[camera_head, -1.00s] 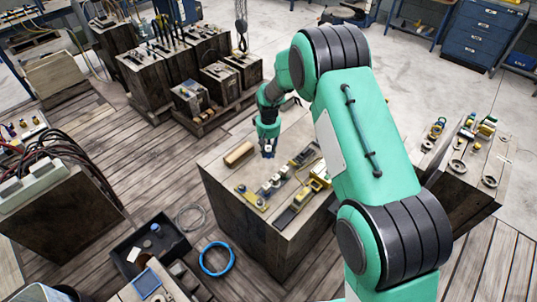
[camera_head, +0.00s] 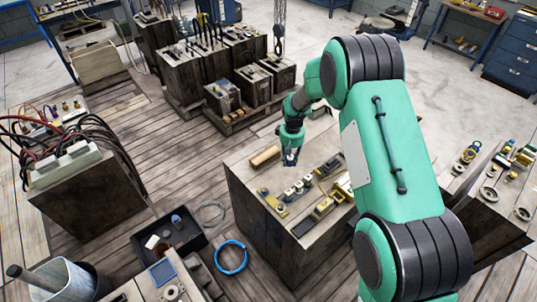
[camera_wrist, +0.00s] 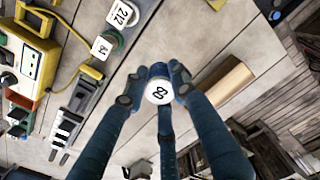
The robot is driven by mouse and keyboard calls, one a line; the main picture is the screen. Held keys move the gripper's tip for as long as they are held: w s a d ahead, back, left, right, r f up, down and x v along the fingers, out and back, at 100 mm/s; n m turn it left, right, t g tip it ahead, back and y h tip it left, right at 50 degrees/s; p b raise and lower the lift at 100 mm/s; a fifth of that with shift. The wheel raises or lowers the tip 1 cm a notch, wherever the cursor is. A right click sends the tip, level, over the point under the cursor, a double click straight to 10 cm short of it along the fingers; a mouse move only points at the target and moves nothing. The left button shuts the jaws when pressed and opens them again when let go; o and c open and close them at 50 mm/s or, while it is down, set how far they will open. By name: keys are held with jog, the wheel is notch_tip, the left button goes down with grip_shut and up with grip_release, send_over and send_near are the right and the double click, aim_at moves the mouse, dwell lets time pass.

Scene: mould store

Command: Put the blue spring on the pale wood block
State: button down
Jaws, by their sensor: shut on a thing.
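My gripper (camera_head: 290,160) is above the top of the wooden bench, beside the pale wood block. In the wrist view my gripper (camera_wrist: 157,91) has its fingers closed around a short blue piece, which I take for the blue spring (camera_wrist: 158,71). A white round face with a dark number covers the end towards the camera, so coils cannot be made out. The pale wood block (camera_head: 265,157) lies at the bench's left back edge. In the wrist view the pale wood block (camera_wrist: 218,87) lies to the right of the gripper, apart from the held piece.
The bench (camera_head: 243,172) also carries a row of small numbered pieces (camera_head: 292,192) and a yellow device (camera_wrist: 28,57) with a cable, right of the block in the head view. A black bin (camera_head: 181,236) and a blue ring (camera_head: 231,258) lie on the floor at front left.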

jog(key=s+a+n+p, duration=0.3)
jog(key=s+a+n, duration=0.2)
jog(key=n, duration=0.3)
jog(key=shift+s+a+n+p, duration=0.2)
jog(key=shift+a+n+p, duration=0.15)
jog(key=shift+a, duration=0.5)
jog(key=shift+w+f, duration=0.1)
send_over(265, 154)
jog(key=shift+f, duration=0.75)
jog(key=shift+f+b, duration=0.3)
jog(key=shift+f, duration=1.45)
jog(key=shift+f, duration=0.1)
